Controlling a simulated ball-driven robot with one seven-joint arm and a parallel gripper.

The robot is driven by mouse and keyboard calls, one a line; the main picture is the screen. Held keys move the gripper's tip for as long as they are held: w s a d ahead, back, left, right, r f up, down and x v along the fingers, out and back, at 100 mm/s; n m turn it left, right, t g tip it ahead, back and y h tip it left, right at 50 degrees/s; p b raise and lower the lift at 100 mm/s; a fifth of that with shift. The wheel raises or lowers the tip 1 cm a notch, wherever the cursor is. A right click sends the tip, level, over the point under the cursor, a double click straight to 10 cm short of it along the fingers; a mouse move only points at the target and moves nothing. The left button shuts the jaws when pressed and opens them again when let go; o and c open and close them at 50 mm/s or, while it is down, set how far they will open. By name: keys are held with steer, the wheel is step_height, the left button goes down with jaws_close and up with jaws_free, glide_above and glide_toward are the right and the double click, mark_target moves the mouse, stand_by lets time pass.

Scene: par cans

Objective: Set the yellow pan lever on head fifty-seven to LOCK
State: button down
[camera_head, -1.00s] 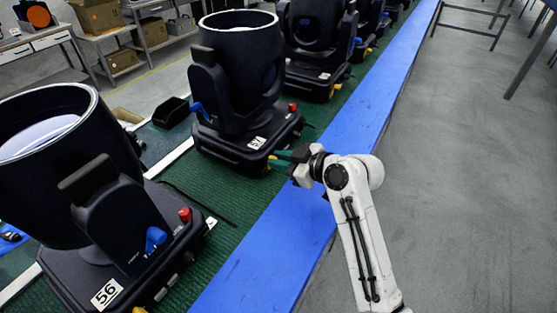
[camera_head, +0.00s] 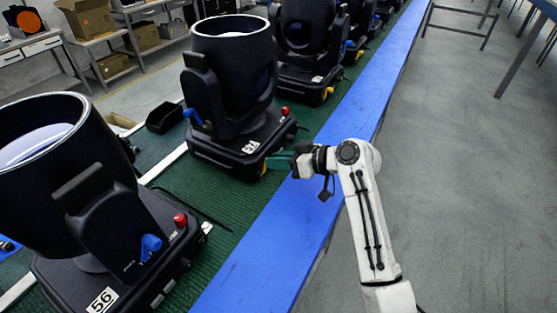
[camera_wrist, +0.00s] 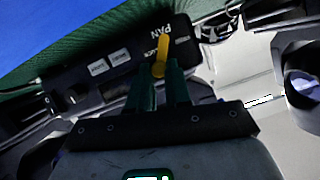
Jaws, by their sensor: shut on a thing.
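Head fifty-seven (camera_head: 232,92) is a black moving head with a white number label (camera_head: 250,147) on its base. Its yellow pan lever (camera_wrist: 163,45) shows in the wrist view, below the PAN lettering on the base panel. My gripper (camera_wrist: 160,72) has green fingers, shut on the yellow lever near its round end. The lever's free end sticks out past the fingertips. In the head view my gripper (camera_head: 279,161) reaches the base's near right corner from the right. The fingers hide much of the lever, and I cannot read its LOCK marking.
Head 56 (camera_head: 100,200) stands in front at the left; more heads (camera_head: 312,50) stand behind. They stand on a green mat (camera_head: 180,192) beside a blue strip (camera_head: 290,225). Blue levers (camera_head: 194,116) and red knobs are nearby.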

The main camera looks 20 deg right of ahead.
steer(key=c, duration=1.1)
jaws_free()
steer(key=shift+o, duration=0.2)
steer(key=b+v, duration=0.2)
steer(key=v, duration=0.8)
steer(key=shift+s+d, duration=0.25)
steer(key=shift+d, duration=0.05)
steer(key=shift+s+d, duration=0.1)
